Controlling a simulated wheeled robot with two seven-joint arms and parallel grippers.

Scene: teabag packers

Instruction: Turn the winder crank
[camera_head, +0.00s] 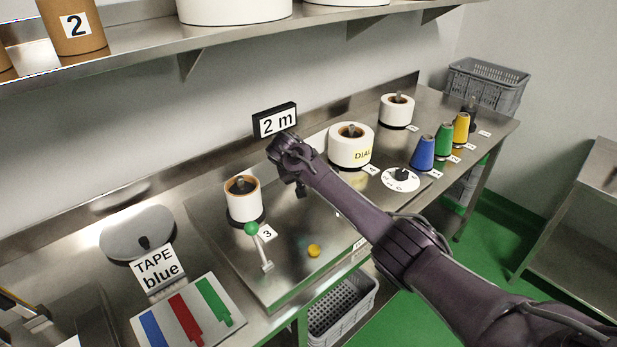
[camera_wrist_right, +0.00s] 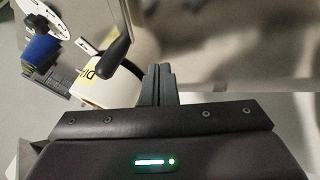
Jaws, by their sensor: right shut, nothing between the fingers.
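My right gripper (camera_head: 301,190) reaches in from the right over the steel winder bench, in front of the "2 m" display (camera_head: 276,122). In the right wrist view its fingers (camera_wrist_right: 157,70) are together with nothing between them. A black handle on a thin metal rod (camera_wrist_right: 117,51), which looks like the winder crank, stands just left of the fingertips there. I cannot tell whether they touch. In the head view I cannot make out the crank; my gripper and forearm cover that area. My left gripper is not in view.
A white spool (camera_head: 243,205), green-knobbed lever (camera_head: 252,229) and yellow button (camera_head: 314,250) are to the left. The "DIAL" roll (camera_head: 350,150), a dial (camera_head: 401,180) and coloured cones (camera_head: 444,140) are to the right. A shelf (camera_head: 200,55) hangs above.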

